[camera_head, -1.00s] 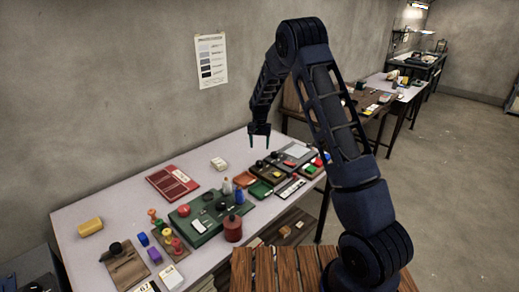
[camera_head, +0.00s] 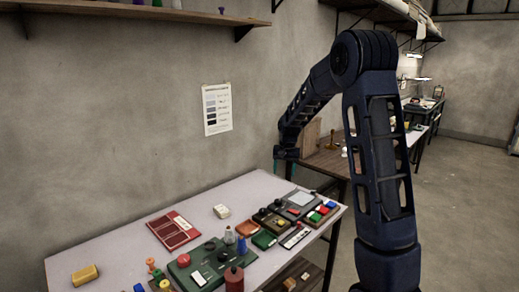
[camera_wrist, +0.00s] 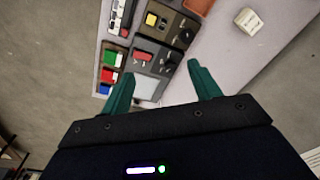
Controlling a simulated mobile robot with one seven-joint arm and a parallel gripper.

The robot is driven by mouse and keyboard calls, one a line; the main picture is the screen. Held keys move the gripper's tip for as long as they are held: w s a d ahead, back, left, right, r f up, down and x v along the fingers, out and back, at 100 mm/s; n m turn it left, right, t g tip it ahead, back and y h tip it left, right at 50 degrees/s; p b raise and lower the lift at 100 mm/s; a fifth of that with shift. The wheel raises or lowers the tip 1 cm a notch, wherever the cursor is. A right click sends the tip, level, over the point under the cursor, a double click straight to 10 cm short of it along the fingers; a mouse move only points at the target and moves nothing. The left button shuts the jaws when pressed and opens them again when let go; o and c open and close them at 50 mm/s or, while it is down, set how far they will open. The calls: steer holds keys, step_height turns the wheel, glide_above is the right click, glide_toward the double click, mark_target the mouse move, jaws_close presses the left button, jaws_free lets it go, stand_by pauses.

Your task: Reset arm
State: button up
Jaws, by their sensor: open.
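My gripper (camera_head: 287,160) is at the end of my dark blue arm, raised above the far right part of the white table (camera_head: 120,228). In the wrist view my gripper (camera_wrist: 163,88) shows two teal fingers spread apart with nothing between them. Below and beyond the fingers lie a grey and dark control box (camera_wrist: 150,62) and a panel with green, blue and red blocks (camera_wrist: 108,75). No cloth shows in either view.
On the table are a red flat case (camera_head: 173,231), a white block (camera_head: 221,211), a yellow block (camera_head: 85,275) and a green box (camera_head: 200,272). A wall shelf (camera_head: 130,14) hangs at upper left. A wooden table (camera_head: 328,162) stands behind my arm.

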steer(key=s+d+r+n+t, duration=0.1)
steer(key=s+d+r, duration=0.45)
steer(key=s, duration=0.35)
steer(key=s+d+r+t, duration=0.1)
steer(key=s+d+r, duration=0.4)
steer(key=s+r, duration=0.25)
steer(key=s+d, duration=0.3)
steer(key=s, duration=0.7)
steer(key=s+d+t, duration=0.1)
steer(key=s+d, duration=0.2)
steer(key=s, duration=0.8)
steer(key=shift+s+d+n+t+h, duration=0.25)
steer(key=shift+s+n+t+h, duration=0.05)
steer(key=shift+n+h, duration=0.1)
steer(key=shift+w+a, duration=0.1)
